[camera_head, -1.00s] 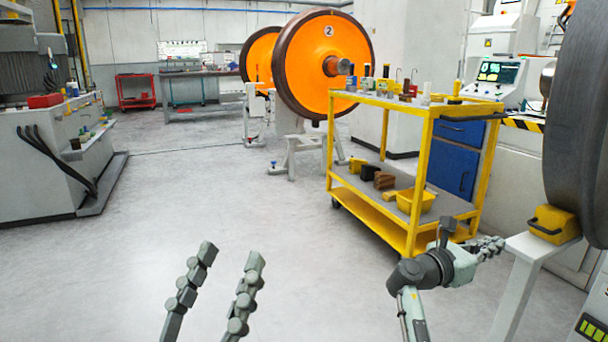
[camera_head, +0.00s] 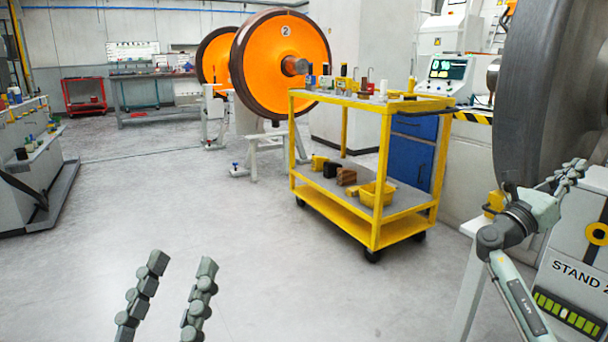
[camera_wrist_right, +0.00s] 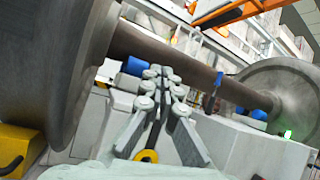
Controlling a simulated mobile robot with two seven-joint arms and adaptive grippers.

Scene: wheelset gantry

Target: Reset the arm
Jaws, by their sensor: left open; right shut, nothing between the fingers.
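My left gripper (camera_head: 180,285) shows at the bottom of the head view, its two jointed fingers apart with nothing between them but floor behind. My right gripper (camera_head: 574,170) is at the right of the head view, in front of the large dark wheel (camera_head: 545,95). In the right wrist view its fingers (camera_wrist_right: 160,75) are together at the tips and hold nothing. Behind the tips there runs a brown axle (camera_wrist_right: 190,70) between two wheels. Whether the fingertips touch the axle cannot be told.
A yellow trolley (camera_head: 378,219) with small parts stands in the middle right. An orange wheelset (camera_head: 285,65) stands behind it. A yellow wedge block (camera_wrist_right: 15,145) sits by the near wheel. A panel marked STAND (camera_head: 575,268) is at lower right. The floor (camera_head: 130,200) at left is clear.

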